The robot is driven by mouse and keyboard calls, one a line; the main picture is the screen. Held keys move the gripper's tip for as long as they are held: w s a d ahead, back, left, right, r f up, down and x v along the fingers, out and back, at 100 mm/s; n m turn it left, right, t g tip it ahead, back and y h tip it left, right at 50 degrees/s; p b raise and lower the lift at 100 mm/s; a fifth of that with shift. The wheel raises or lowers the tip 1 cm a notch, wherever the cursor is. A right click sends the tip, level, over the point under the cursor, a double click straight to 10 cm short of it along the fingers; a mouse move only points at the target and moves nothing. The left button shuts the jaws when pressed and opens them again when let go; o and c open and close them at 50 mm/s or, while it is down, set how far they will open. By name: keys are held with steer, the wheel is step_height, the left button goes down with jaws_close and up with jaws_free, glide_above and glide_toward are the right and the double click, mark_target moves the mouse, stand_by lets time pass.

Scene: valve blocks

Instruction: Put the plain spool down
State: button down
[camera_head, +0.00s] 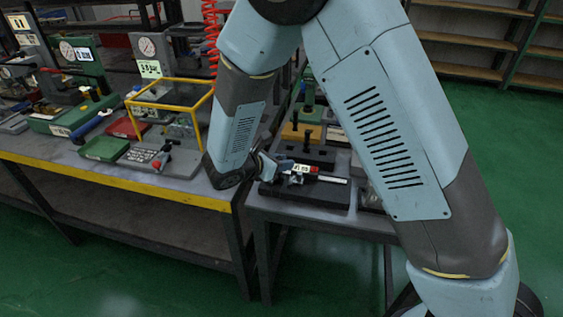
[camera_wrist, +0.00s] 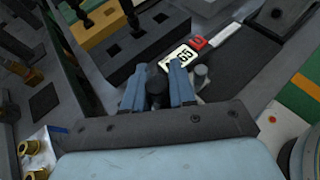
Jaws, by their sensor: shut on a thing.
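My gripper (camera_wrist: 158,78) is shut on a dark, plain cylindrical spool (camera_wrist: 156,86), which shows between the two blue fingers in the wrist view. In the head view my gripper (camera_head: 268,166) is low over the small table, and I cannot make out the spool there. The fingertips are close to a label reading "G5" (camera_wrist: 181,57) with a red piece (camera_wrist: 199,43) beside it, on a dark block (camera_wrist: 240,65). A small grey cylinder (camera_wrist: 202,72) stands just right of the right finger. Whether the spool touches anything below is hidden.
A black block with square holes (camera_wrist: 145,45) lies beyond the fingers, with a yellow block (camera_wrist: 92,24) behind it. In the head view, a bench with a yellow edge (camera_head: 130,185) stands to the left, carrying a yellow frame (camera_head: 172,106) and a grey plate (camera_head: 178,164). The small table is crowded.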

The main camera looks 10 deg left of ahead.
steer(key=shift+f, duration=0.1)
steer(key=c, duration=0.9)
jaws_free()
steer(key=shift+r, duration=0.2)
steer(key=v, duration=1.2)
steer(key=shift+f, duration=0.15)
